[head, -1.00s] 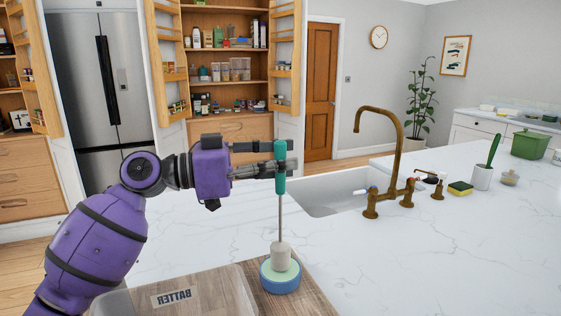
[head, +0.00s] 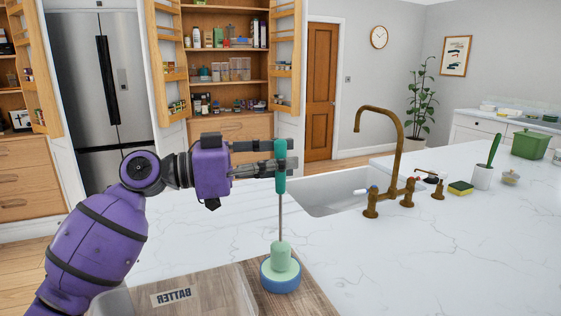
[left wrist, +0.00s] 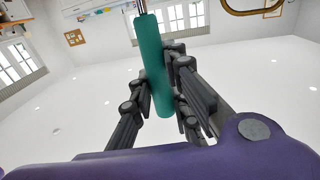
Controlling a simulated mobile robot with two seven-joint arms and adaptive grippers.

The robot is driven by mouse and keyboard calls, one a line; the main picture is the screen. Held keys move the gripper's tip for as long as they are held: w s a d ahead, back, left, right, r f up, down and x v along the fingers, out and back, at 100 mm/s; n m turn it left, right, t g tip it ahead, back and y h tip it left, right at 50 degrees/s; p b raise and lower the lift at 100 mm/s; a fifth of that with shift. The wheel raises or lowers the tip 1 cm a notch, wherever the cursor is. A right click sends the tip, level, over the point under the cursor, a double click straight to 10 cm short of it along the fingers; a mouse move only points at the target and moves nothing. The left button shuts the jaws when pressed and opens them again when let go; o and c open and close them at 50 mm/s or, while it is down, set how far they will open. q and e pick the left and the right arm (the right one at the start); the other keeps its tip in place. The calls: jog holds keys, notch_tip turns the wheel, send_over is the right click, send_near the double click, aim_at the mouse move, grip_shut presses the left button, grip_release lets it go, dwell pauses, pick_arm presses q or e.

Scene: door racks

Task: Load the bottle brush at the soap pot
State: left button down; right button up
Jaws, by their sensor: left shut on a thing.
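The bottle brush has a teal handle (head: 280,172), a thin metal rod (head: 280,215) and a pale green head (head: 282,257). It stands upright with its head down in the soap pot (head: 280,278), a low blue round pot with pale green at its top. The lower end of the head is hidden in the pot. My left gripper (head: 282,157) is shut on the teal handle, which also shows between its fingers in the left wrist view (left wrist: 154,75). My right gripper is not in view.
A sink (head: 330,192) with a brass tap (head: 398,165) lies behind. A sponge (head: 460,188) and a white cup (head: 482,177) stand at right. The counter between is clear.

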aim_at(281, 139)
pick_arm(q)
jog(key=shift+f, duration=0.2)
dwell(0.3)
jog(key=shift+r+p, duration=1.3)
jog(key=shift+r, duration=2.3)
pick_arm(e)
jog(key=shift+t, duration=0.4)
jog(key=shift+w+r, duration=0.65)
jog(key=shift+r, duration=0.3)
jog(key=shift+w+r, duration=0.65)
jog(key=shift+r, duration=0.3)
